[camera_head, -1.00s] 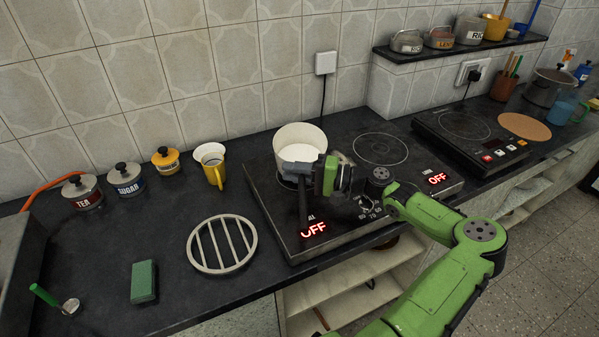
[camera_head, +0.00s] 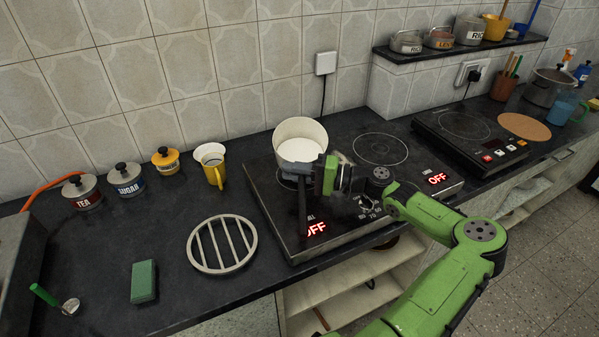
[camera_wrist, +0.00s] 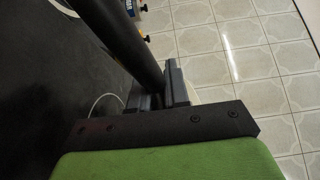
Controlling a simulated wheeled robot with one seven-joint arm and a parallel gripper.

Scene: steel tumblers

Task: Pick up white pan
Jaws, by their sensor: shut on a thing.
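The white pan (camera_head: 299,147) is at the left burner of the near cooktop (camera_head: 268,217), at the middle of the counter. It seems slightly raised and tilted, but its underside is partly hidden by my gripper. My gripper (camera_head: 305,176) is in front of the pan and shut on its dark handle. In the wrist view the long black handle (camera_wrist: 122,38) runs between the two dark fingers of my gripper (camera_wrist: 160,90). The pan's body is not clearly visible there.
A green sponge (camera_head: 143,281) lies near the front edge. The tiled wall is close behind. The right burner (camera_head: 381,149) is free.

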